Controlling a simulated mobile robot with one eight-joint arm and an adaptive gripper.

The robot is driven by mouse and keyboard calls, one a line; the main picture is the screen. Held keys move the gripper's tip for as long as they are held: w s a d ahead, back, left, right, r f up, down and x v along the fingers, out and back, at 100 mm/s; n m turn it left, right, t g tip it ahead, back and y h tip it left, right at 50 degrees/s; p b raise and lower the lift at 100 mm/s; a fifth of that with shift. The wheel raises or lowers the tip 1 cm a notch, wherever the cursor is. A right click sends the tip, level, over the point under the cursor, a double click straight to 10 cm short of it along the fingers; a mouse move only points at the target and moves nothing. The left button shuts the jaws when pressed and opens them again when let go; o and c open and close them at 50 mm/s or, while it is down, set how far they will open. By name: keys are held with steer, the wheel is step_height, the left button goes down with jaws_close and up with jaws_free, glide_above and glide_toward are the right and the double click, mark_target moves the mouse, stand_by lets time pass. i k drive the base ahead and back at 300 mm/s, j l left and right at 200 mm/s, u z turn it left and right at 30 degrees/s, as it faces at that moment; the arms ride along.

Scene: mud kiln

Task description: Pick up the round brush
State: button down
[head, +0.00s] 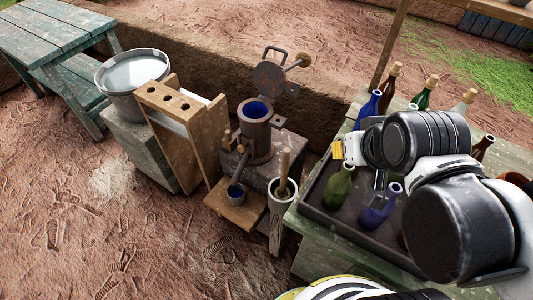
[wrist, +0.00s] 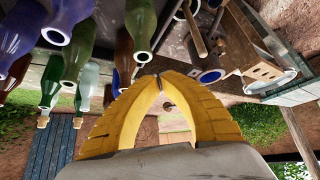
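No brush head shows clearly in either view. A wooden handle (head: 284,168) stands up out of a pale cylindrical holder (head: 283,192) beside the table in the head view; its lower end is hidden inside, so I cannot tell if it is the round brush. A similar handle (wrist: 194,32) shows near the top of the wrist view. My gripper (wrist: 160,80) has its yellow fingertips together with nothing visible between them. In the head view its yellow part (head: 338,150) is above the bottle tray, right of the handle and apart from it.
Several glass bottles (head: 340,186) stand in a dark tray (head: 318,206) on the table, close under my arm. A metal pot (head: 255,137) with a raised lid, a wooden rack (head: 178,105) and a bucket (head: 131,77) stand left. Open dirt ground lies at lower left.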

mark_target(282, 192)
steer(key=k+j+z, duration=0.25)
steer(key=k, duration=0.3)
steer(key=k+z, duration=0.3)
steer(key=k, duration=0.25)
